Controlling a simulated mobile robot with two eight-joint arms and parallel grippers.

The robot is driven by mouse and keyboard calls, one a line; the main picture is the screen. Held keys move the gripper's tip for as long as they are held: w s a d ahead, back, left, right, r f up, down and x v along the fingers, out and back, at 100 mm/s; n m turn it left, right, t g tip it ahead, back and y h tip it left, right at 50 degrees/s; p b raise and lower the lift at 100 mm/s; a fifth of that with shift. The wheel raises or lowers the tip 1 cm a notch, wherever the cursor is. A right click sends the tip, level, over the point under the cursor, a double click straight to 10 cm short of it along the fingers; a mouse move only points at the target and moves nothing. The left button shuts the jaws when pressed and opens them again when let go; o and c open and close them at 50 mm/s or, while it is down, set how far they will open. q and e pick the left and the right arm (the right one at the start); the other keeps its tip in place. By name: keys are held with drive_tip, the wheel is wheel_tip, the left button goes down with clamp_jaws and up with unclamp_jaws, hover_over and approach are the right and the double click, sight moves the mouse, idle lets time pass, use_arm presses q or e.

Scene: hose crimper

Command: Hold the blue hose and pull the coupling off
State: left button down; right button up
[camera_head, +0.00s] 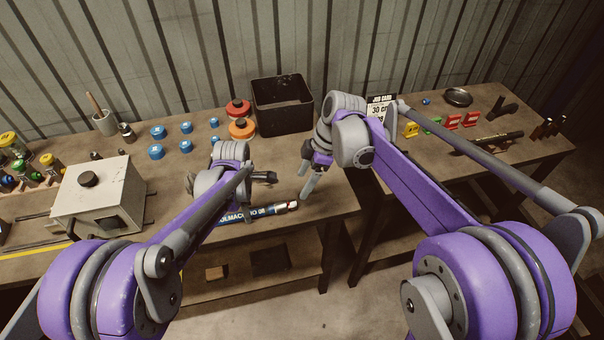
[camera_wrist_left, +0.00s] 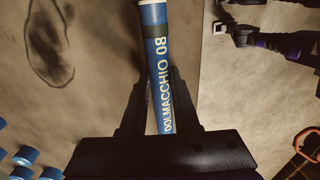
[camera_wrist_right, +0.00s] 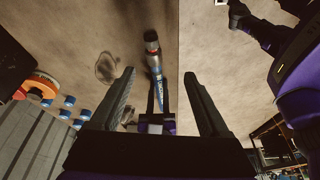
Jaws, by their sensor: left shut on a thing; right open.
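The blue hose (camera_head: 252,214), printed with pale lettering, lies along the front of the bench; it also shows in the left wrist view (camera_wrist_left: 161,90) and the right wrist view (camera_wrist_right: 158,88). Its right end carries a silver coupling (camera_head: 290,206) with a dark, reddish tip, seen in the right wrist view (camera_wrist_right: 152,48). My left gripper (camera_wrist_left: 160,95) is shut on the hose, one finger on each side of the printed part. My right gripper (camera_wrist_right: 159,74) is open and empty, its fingers apart above the bench, with the coupling and hose seen between them. The left fingertips are largely hidden in the head view.
A black bin (camera_head: 282,105) stands behind, beside orange and red reels (camera_head: 241,128). Several blue caps (camera_head: 157,132) and a grey box machine (camera_head: 100,195) are to the left. A second bench (camera_head: 440,150) with a job card (camera_head: 380,105) stands right, across a gap.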

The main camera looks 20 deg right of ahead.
sight(286, 203)
drive_tip(key=a+f, duration=0.1)
drive_tip(key=f, duration=0.3)
drive_tip(key=w+a+f+n, duration=0.1)
drive_tip(key=a+f, duration=0.1)
drive_tip(key=f, duration=0.2)
drive_tip(key=w+a+f+n, duration=0.1)
drive_tip(key=f, duration=0.3)
drive_tip(key=shift+w+a+g, duration=0.15)
drive_tip(key=shift+a+g, duration=0.15)
drive_tip(key=shift+a, duration=0.1)
clamp_jaws()
idle(0.4)
